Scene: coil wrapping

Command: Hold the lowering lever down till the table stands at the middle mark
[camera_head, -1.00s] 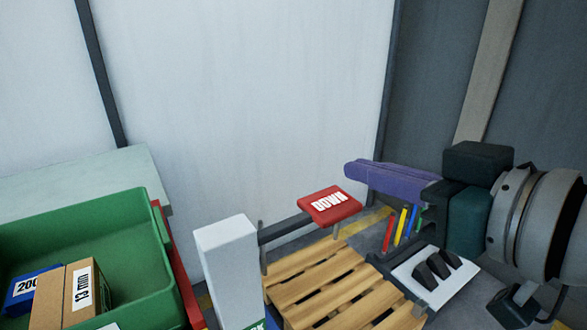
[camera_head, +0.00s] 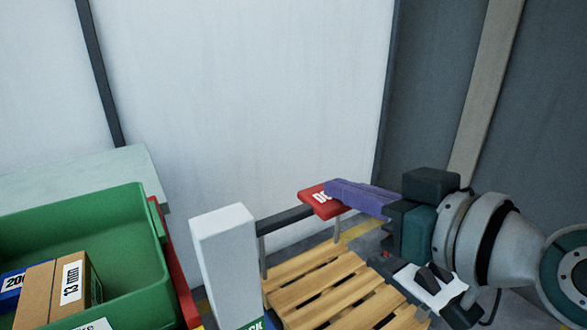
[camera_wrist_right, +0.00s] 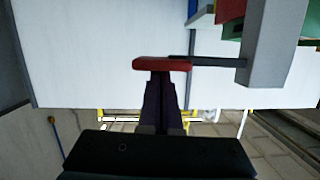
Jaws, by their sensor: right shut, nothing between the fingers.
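The lowering lever has a red pad (camera_head: 318,205) lettered DOWN, now partly covered. Its dark bar (camera_head: 285,220) runs left to a grey post (camera_head: 225,258). My right gripper (camera_head: 331,189) has its purple fingers shut and empty, with the tips overlapping the pad's right part. In the right wrist view the fingers (camera_wrist_right: 161,78) reach the edge of the red pad (camera_wrist_right: 150,63). I cannot tell whether they press on it. A wooden slatted platform (camera_head: 315,283) lies below the lever; I cannot tell whether it is the table. No middle mark is visible. My left gripper is not in view.
A green bin (camera_head: 125,240) with several boxes, one labelled 13 mm (camera_head: 60,290), stands at the left. A pale worktop (camera_head: 85,180) is behind it. A white wall (camera_head: 240,100) closes off the back. The space above the lever is clear.

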